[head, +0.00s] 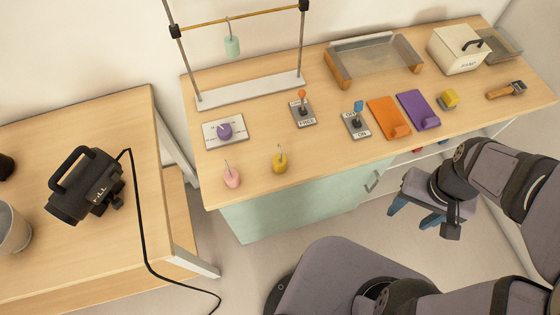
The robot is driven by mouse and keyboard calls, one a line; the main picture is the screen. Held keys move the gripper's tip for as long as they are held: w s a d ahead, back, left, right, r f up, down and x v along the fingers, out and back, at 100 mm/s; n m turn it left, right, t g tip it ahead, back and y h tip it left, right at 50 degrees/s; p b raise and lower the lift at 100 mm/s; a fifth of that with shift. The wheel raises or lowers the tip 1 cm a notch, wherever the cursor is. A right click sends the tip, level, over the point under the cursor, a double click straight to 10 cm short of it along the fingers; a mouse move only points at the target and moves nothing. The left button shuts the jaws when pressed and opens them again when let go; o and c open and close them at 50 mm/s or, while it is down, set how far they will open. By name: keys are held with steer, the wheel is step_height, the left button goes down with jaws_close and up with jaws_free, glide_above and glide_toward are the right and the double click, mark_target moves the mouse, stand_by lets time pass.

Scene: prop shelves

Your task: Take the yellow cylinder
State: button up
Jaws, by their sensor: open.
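The yellow cylinder (280,164) stands upright near the front edge of the light wood table, with a thin metal hook on its top. A pink cylinder (232,178) with a similar hook stands to its left. My gripper (414,213), with blue fingertips, is open and empty. It appears in front of the table, well to the right of the yellow cylinder and apart from it.
A mint cylinder (232,46) hangs from a rod on a stand (250,91). The tabletop just around the yellow cylinder is clear.

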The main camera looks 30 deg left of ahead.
steer(key=m+t+y+b, duration=0.2)
steer(key=m+t+b, duration=1.55)
steer(key=m, duration=1.75)
glide_toward(277, 167)
steer(key=shift+t, duration=0.25)
steer(key=w, duration=0.3)
steer(key=w+p, duration=0.1)
steer(key=shift+w+f, duration=0.35)
steer(key=shift+s+a+r, duration=0.15)
steer(key=shift+a+r, duration=0.05)
steer(key=shift+a, duration=0.1)
steer(key=shift+w+a+p, duration=0.15)
steer(key=shift+w+p, duration=0.1)
steer(key=shift+w, duration=1.6)
steer(key=shift+w+a+p, duration=0.15)
steer(key=shift+w+p, duration=0.05)
steer(key=shift+w, duration=1.65)
